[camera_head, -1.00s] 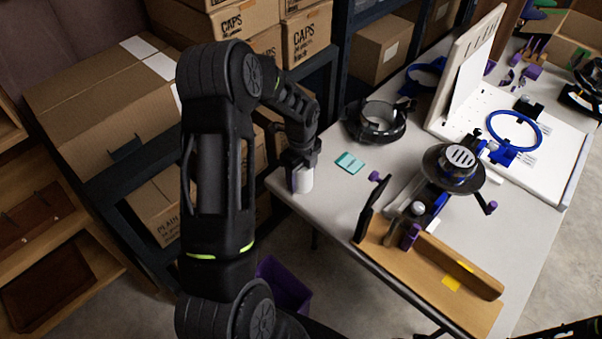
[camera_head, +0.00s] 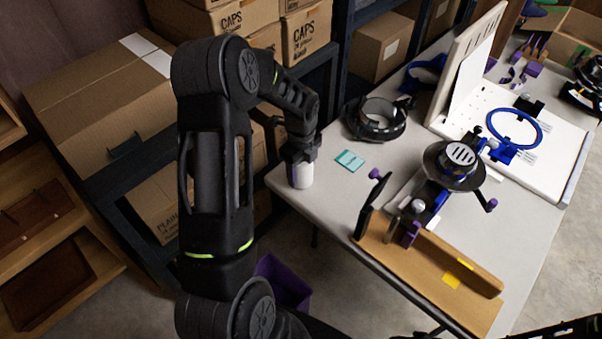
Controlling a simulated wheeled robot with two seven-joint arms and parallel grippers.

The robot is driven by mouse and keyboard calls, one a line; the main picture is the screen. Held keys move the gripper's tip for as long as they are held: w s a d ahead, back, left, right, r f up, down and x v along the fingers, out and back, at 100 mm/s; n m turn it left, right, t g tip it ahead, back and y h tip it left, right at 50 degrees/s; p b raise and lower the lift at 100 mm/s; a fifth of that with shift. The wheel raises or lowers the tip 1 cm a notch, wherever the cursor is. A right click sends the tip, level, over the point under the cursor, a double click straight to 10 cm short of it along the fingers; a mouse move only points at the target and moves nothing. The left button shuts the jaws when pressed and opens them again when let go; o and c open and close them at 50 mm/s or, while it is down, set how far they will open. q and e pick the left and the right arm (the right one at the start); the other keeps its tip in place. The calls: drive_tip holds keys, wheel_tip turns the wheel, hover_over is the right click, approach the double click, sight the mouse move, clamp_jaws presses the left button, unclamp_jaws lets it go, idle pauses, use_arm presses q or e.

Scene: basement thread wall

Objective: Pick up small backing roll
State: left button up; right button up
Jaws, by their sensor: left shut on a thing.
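The small backing roll (camera_head: 302,176) is a short white cylinder near the left corner of the grey table. My left gripper (camera_head: 299,162) reaches it from above and is shut on it, with its fingers at the roll's sides. The roll looks upright, and I cannot tell whether its base touches the table top. The gripper hides the roll's upper part. My right gripper does not show; only a dark piece of an arm appears at the lower right edge.
A teal packet (camera_head: 350,160) lies just right of the roll. A black ring fixture (camera_head: 376,119) stands behind it. A hooping device (camera_head: 455,166) and a wooden board (camera_head: 430,275) take up the right side. Shelves with boxes (camera_head: 100,105) stand at left. A purple bin (camera_head: 284,284) is below.

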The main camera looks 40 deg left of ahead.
use_arm(q)
wheel_tip(320, 180, up, 9)
drive_tip(key=shift+b, duration=0.3)
drive_tip(key=shift+d+f, duration=0.1)
idle(1.1)
drive_tip(key=w+d+r+n, duration=0.2)
drive_tip(key=d+n, duration=0.7)
drive_tip(key=d, duration=0.1)
drive_tip(key=w+d+r+n, duration=0.3)
drive_tip(key=d+n, duration=0.7)
drive_tip(key=shift+r, duration=0.2)
drive_tip(key=shift+w, duration=0.1)
